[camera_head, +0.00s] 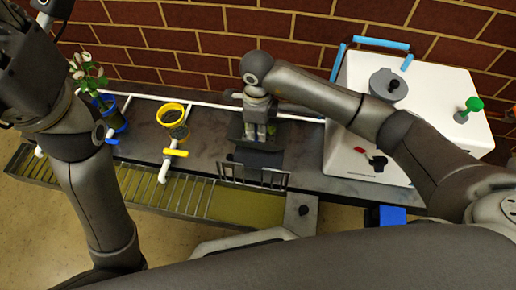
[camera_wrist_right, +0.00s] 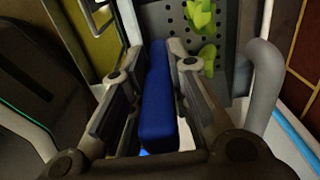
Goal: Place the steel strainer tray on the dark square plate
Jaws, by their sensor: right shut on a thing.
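My right gripper (camera_head: 259,138) points down over the middle of the counter. In the right wrist view its fingers (camera_wrist_right: 155,105) are shut on a blue grip (camera_wrist_right: 157,95). Beyond the fingers is a grey perforated panel (camera_wrist_right: 228,75), which looks like the steel strainer tray; its link to the blue grip is hidden. In the head view the gripper covers most of it. A dark square area (camera_head: 258,159) lies just in front of the gripper, perhaps the dark square plate; I cannot tell if the tray touches it. My left gripper (camera_head: 50,12) is at the top left, its fingertips unclear.
Green pieces (camera_wrist_right: 202,18) show against the perforated panel. A yellow ring holder (camera_head: 172,113) and a potted plant (camera_head: 90,78) stand left. A white box (camera_head: 345,100) with blue bars is right. A wire rack (camera_head: 252,176) stands at the counter's front edge. A brick wall is behind.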

